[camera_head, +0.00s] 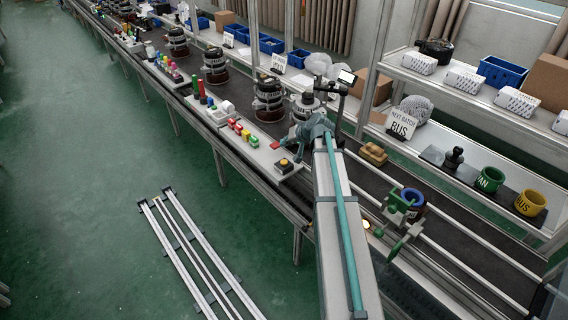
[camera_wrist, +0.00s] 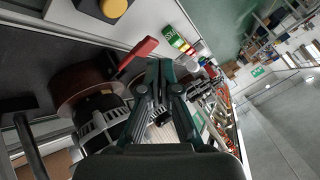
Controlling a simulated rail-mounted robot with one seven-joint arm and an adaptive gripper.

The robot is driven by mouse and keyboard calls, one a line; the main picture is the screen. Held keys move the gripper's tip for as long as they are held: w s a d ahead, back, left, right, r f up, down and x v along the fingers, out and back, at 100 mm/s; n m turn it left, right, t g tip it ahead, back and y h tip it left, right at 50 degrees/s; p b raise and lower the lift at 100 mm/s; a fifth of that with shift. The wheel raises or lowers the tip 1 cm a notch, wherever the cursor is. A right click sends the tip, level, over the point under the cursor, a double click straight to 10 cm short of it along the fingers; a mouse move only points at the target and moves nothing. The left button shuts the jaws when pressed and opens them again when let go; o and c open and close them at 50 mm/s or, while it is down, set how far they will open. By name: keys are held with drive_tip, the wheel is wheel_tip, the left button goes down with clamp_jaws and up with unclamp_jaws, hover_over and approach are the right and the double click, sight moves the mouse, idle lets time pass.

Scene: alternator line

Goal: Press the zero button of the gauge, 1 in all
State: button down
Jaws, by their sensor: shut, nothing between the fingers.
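A dark post with a small pale-faced head (camera_head: 347,77), which looks like the gauge, stands behind my wrist in the head view. No zero button can be made out on it. A yellow round button on a dark box (camera_head: 284,164) sits at the bench's near edge; it also shows at the top of the wrist view (camera_wrist: 114,8). I cannot tell whether it belongs to the gauge. My gripper (camera_wrist: 160,64) is shut and empty, its fingertips apart from the yellow button. In the head view my gripper (camera_head: 289,140) is small, near a red flat piece.
The red piece (camera_wrist: 131,54) lies close to my fingers in the wrist view. Alternator parts (camera_head: 268,100) stand along the dark conveyor behind. Coloured blocks (camera_head: 242,132) lie on the pale strip to the left. A green fixture (camera_head: 400,210) is at right.

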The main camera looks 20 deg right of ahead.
drive_tip(key=b, duration=0.2)
hover_over(285, 162)
wheel_tip(285, 162, down, 5)
drive_tip(key=shift+d+r, duration=0.1)
drive_tip(key=shift+f+b, duration=0.55)
drive_tip(key=shift+f, duration=0.3)
idle(0.6)
drive_tip(key=shift+f+b, duration=0.4)
drive_tip(key=shift+b, duration=0.05)
drive_tip(key=shift+f+b, duration=0.5)
drive_tip(key=shift+f, duration=0.1)
idle(0.7)
drive_tip(key=shift+r, duration=0.2)
drive_tip(key=shift+r+p, duration=0.35)
drive_tip(key=shift+r, duration=0.5)
